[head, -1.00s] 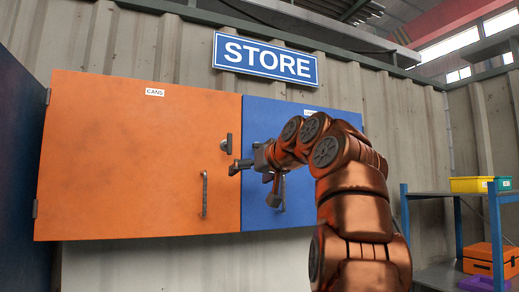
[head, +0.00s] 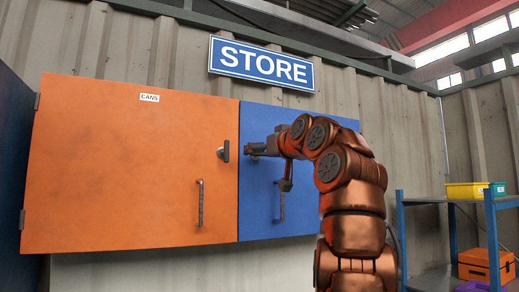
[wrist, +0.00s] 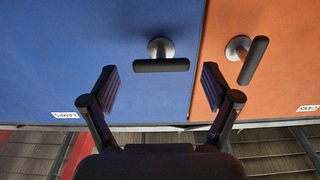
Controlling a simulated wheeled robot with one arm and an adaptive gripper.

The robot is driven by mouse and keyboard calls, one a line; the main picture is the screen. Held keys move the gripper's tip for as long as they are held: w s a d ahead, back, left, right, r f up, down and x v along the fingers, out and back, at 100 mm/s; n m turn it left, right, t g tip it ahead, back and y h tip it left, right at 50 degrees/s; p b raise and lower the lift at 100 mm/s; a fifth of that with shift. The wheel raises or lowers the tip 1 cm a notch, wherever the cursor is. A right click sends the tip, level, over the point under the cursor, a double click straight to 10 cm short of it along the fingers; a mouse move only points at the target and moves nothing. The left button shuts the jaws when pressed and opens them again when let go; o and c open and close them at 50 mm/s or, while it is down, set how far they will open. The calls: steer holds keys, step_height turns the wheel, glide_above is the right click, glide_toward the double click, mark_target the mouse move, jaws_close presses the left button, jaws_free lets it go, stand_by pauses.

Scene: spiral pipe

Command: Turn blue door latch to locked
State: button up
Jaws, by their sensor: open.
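The blue door (head: 258,190) is closed beside the orange door (head: 120,160). In the wrist view, the blue door's latch (wrist: 161,65) has a round grey base and a dark bar lying horizontally. My gripper (wrist: 159,88) is open and empty. Its two fingers stand apart to the left and right of the latch bar, which shows just ahead of and between the tips, with no visible contact. In the head view, my gripper (head: 266,147) is at the upper left of the blue door and covers most of the latch area.
The orange door's latch (wrist: 247,60) is close by, its bar tilted near upright; it also shows in the head view (head: 224,150). The blue door's pull handle (head: 281,200) hangs below my gripper. A blue-framed shelf (head: 490,230) with boxes stands at the right.

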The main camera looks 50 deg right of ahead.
steer(key=shift+x, duration=1.2)
steer(key=shift+a, duration=0.1)
steer(key=c, duration=1.2)
steer(key=shift+o, duration=0.2)
steer(key=shift+m+p, duration=0.3)
